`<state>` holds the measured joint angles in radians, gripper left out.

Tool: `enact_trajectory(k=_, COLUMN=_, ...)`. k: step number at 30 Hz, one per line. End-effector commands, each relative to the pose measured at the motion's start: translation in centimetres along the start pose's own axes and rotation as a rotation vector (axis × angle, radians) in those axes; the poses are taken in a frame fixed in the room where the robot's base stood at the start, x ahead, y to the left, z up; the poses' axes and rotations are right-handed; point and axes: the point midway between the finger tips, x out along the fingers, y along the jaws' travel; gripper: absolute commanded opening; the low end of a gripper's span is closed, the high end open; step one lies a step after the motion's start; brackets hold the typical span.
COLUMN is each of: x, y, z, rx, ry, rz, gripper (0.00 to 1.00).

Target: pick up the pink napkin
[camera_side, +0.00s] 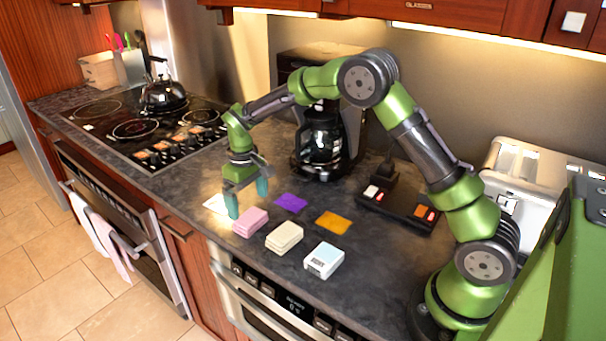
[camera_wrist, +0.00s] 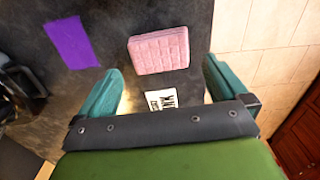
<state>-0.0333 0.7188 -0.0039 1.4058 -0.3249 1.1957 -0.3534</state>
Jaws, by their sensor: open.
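The pink napkin (camera_side: 250,221) is a folded, quilted-looking block lying on the dark counter near its front edge. In the wrist view the pink napkin (camera_wrist: 159,50) lies just beyond my fingertips, between their lines and clear of both. My gripper (camera_side: 247,204) has teal fingers and is open and empty. It hangs above the counter, just behind and left of the pink napkin in the side view. In the wrist view the gap of my gripper (camera_wrist: 158,78) shows a white card with black print (camera_wrist: 161,101) below it.
A purple sheet (camera_side: 291,203), an orange sheet (camera_side: 333,222), a cream block (camera_side: 285,237) and a white printed box (camera_side: 323,260) lie close by. A coffee maker (camera_side: 321,135) stands behind. The stove (camera_side: 140,125) is left, and the counter drops off in front.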

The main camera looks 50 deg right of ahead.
Motion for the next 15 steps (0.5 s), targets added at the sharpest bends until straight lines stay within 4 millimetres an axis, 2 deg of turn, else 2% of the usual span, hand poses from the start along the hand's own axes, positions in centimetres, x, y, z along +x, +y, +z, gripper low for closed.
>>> enact_trajectory(k=5, x=1.2, y=0.0, z=0.0, rx=0.001, ry=-0.001, rz=0.000, gripper=1.00)
enact_trajectory(k=12, x=4.7, y=0.0, z=-0.1, rx=0.002, ry=-0.002, rz=0.000, gripper=1.00)
enact_trajectory(k=15, x=5.6, y=0.0, z=-0.1, rx=0.001, ry=-0.001, rz=0.000, gripper=1.00)
